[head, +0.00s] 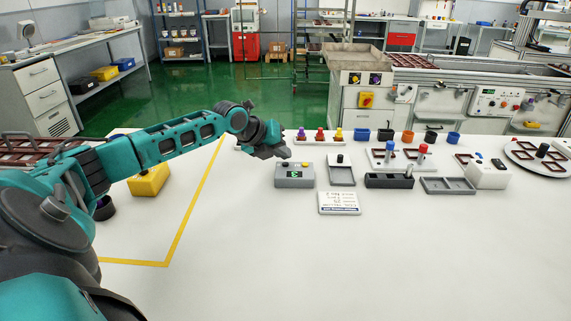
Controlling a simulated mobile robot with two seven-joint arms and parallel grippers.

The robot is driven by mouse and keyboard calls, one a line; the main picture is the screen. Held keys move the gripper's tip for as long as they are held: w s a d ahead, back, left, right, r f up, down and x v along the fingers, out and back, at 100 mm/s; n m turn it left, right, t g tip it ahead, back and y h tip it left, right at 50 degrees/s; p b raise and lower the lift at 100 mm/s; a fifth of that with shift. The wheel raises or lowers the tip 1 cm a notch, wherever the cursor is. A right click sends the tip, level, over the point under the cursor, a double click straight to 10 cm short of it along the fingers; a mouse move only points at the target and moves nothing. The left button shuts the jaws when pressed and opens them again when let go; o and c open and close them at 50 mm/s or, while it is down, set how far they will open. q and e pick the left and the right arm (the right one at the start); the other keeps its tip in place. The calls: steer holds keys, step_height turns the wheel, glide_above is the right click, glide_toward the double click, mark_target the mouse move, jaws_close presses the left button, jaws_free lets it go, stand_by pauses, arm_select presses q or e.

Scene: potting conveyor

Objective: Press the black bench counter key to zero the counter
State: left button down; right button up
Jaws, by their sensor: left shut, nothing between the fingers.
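The bench counter (294,182) is a grey box with a small green display on its front, standing on the white table near the middle of the head view. On its top are a small black key (285,164) and a yellow key (306,164). My left gripper (283,152) is shut and empty. Its fingertips show just above and beyond the counter's top in the picture, close to the black key; I see no clear contact. The digit on the display is too small to read surely. My right gripper is not in view.
A white card (339,203) lies before the counter. Several coloured cones and cups stand behind. A yellow box (148,180) sits at left. The table front is clear.

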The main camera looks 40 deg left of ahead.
arm_select(q)
steer(key=shift+f, duration=0.25)
steer(key=shift+f, duration=0.45)
stand_by(0.7)
steer(key=shift+r+p, duration=0.5)
steer(key=shift+r, duration=0.35)
step_height(320, 180, up, 5)
steer(key=p, duration=0.4)
stand_by(0.6)
